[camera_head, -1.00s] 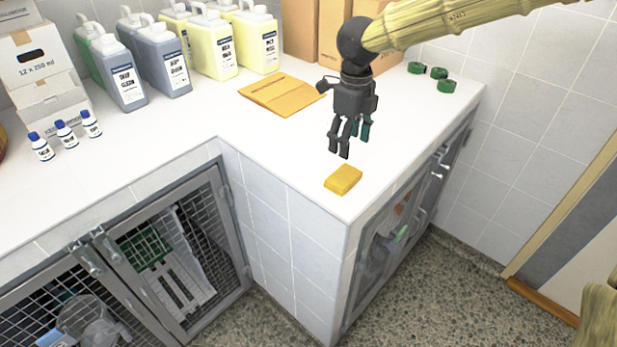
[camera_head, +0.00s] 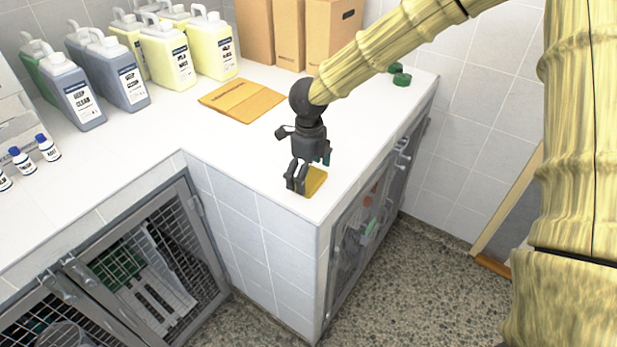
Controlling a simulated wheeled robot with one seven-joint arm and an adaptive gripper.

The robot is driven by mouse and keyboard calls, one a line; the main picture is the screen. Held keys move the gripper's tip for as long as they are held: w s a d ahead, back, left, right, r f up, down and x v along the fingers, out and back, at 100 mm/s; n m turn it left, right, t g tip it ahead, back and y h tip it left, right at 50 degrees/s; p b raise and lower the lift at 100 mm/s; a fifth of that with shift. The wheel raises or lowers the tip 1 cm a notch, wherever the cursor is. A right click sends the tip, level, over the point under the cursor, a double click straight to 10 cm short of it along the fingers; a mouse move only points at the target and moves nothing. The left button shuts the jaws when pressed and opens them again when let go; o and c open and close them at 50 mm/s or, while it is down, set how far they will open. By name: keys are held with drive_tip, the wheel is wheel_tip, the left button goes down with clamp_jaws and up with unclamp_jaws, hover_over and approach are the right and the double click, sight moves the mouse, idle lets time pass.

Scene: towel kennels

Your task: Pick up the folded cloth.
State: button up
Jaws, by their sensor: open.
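The folded cloth (camera_head: 317,181) is a small yellow-orange bundle lying on the white counter near its front corner. My gripper (camera_head: 297,184), dark grey with a teal part on one side, points down right at the cloth. Its fingers are open and cover the left part of the cloth from this view. Whether the fingers touch the cloth or are on both sides of it, I cannot tell. The cloth appears to rest on the counter.
A flat orange-brown folded piece (camera_head: 241,100) lies behind my gripper. Jugs (camera_head: 165,55) and cardboard boxes (camera_head: 290,35) line the back. Small bottles (camera_head: 47,147) stand at left. Green round items (camera_head: 401,79) lie at the back right. The counter's front edge is close to the cloth.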

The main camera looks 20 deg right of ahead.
drive_tip(key=shift+d+f, duration=0.1)
drive_tip(key=shift+f, duration=0.2)
drive_tip(key=shift+c, duration=0.2)
drive_tip(key=c, duration=0.8)
drive_tip(key=shift+o, duration=0.2)
drive_tip(key=shift+r, duration=0.1)
drive_tip(key=shift+r+b, duration=0.5)
drive_tip(key=shift+r, duration=0.15)
drive_tip(key=shift+s+r+b, duration=0.25)
drive_tip(key=shift+r+b, duration=0.3)
drive_tip(key=shift+r, duration=0.45)
drive_tip(key=s+a+b, duration=0.2)
drive_tip(key=s+a, duration=0.2)
drive_tip(key=s, duration=0.2)
drive_tip(key=s+a+r+b, duration=0.1)
drive_tip(key=s+a+b, duration=0.1)
drive_tip(key=s+a, duration=0.2)
drive_tip(key=s, duration=0.3)
drive_tip(key=shift+s+a+r, duration=0.15)
drive_tip(key=shift+s+r, duration=0.05)
drive_tip(key=shift+r, duration=0.1)
